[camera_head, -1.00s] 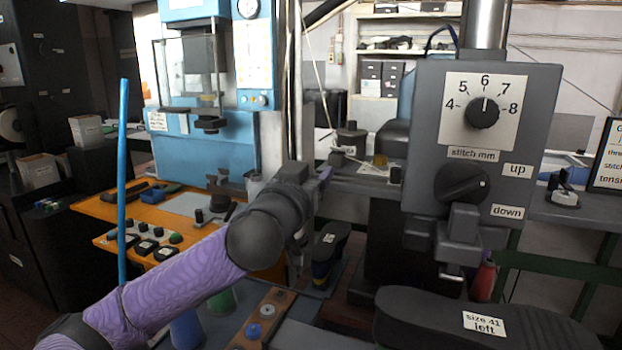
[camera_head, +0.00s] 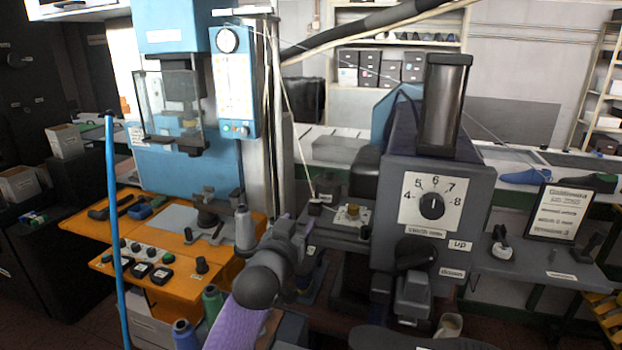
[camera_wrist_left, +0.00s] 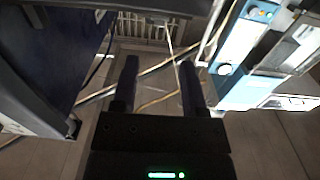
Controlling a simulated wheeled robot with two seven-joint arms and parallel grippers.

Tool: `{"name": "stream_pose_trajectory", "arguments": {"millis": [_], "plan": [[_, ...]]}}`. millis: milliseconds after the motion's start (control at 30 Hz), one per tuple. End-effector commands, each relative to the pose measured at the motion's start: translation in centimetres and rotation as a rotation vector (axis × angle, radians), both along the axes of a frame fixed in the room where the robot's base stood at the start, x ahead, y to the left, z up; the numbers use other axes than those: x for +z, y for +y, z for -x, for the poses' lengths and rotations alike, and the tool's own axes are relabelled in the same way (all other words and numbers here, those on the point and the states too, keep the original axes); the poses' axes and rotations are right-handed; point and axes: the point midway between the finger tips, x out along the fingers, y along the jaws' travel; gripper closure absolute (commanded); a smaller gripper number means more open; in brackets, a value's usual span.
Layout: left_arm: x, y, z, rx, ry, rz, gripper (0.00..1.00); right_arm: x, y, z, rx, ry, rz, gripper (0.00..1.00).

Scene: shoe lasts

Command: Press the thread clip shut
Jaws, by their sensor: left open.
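My left gripper (camera_head: 287,232) is at the end of the purple-sleeved arm, in front of the grey stitching machine's left side. In the left wrist view its two dark fingers (camera_wrist_left: 160,68) stand apart with nothing between them. A pale thread (camera_head: 294,130) runs down to a small dark post (camera_head: 315,206) on the machine's grey shelf, just beyond the gripper. A brass part (camera_head: 353,210) sits on a light plate to the right of the post. I cannot tell which small part is the thread clip. The right gripper is out of view.
The stitching machine (camera_head: 437,238) with its stitch dial stands right of the gripper. A blue press (camera_head: 172,105) stands behind an orange control table (camera_head: 185,285) at left. Thread cones (camera_head: 212,303) stand beside my arm. A blue pole (camera_head: 112,215) rises at left.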

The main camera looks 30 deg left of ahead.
Motion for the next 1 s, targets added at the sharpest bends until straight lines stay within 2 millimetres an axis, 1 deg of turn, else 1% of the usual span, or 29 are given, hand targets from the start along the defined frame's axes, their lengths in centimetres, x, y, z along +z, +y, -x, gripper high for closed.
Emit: {"name": "stream_pose_trajectory", "arguments": {"millis": [300, 433, 600, 900, 933, 967, 1000], "plan": [[-0.2, 1.6, -6.2, -0.001, -0.002, -0.001, 0.44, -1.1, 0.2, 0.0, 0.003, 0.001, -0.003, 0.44], [-0.2, 2.0, -7.9, -0.002, -0.002, 0.000, 0.44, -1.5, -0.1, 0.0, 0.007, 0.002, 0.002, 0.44], [-0.2, 2.3, -8.9, -0.001, -0.002, -0.001, 0.44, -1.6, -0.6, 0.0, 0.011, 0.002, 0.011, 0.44], [-0.1, 2.3, -9.1, -0.001, -0.002, -0.001, 0.44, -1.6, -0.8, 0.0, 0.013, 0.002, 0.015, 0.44], [-0.1, 2.3, -9.1, -0.001, -0.002, -0.001, 0.48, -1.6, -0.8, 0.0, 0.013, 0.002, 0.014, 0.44], [-0.1, 2.3, -9.1, -0.001, -0.001, -0.001, 0.55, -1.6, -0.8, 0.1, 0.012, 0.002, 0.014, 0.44], [-0.1, 2.3, -9.1, -0.001, -0.001, -0.001, 0.63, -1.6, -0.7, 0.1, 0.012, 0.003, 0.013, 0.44]]}}
